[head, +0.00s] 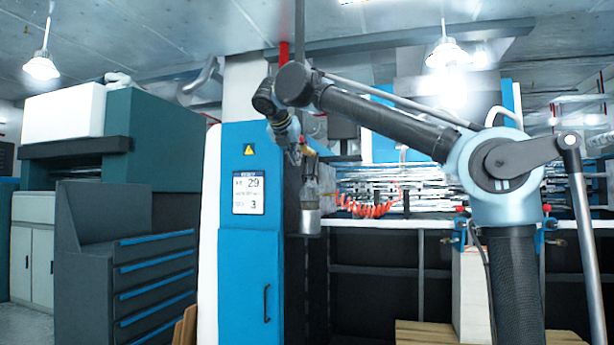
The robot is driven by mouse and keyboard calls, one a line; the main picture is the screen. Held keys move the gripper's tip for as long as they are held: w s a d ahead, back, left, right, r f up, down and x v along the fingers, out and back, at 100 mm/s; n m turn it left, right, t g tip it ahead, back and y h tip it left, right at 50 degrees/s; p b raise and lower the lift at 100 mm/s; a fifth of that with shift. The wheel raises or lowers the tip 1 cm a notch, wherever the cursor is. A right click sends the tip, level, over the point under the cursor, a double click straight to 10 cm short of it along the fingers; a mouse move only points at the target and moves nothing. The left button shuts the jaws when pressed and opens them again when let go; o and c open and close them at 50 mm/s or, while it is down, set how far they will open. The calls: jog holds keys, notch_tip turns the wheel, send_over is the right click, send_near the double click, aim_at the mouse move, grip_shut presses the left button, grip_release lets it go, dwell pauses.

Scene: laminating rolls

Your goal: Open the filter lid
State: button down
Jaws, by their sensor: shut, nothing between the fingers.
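A filter-like unit hangs by the right edge of the blue cabinet, with a narrower grey upper body (310,188) and a metal cylinder (309,221) at its bottom. It looks upright. A separate lid cannot be clearly made out on it. My gripper (297,156) points down at the end of my arm, just above and slightly left of the unit's upper body in the picture. It is shut and empty. At this size I cannot tell whether it touches the unit. My gripper and wrist hide part of the area around the unit's top.
The blue cabinet (250,270) with a display panel (248,193) and dark handle stands just left of the unit. A red coiled hose (367,209) hangs to its right, above a long ledge (385,223). A grey drawer unit (125,262) stands further left.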

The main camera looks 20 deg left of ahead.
jog(key=w+r+x, duration=0.1)
jog(key=x, duration=1.2)
jog(key=shift+w, duration=0.2)
jog(key=shift+r, duration=0.2)
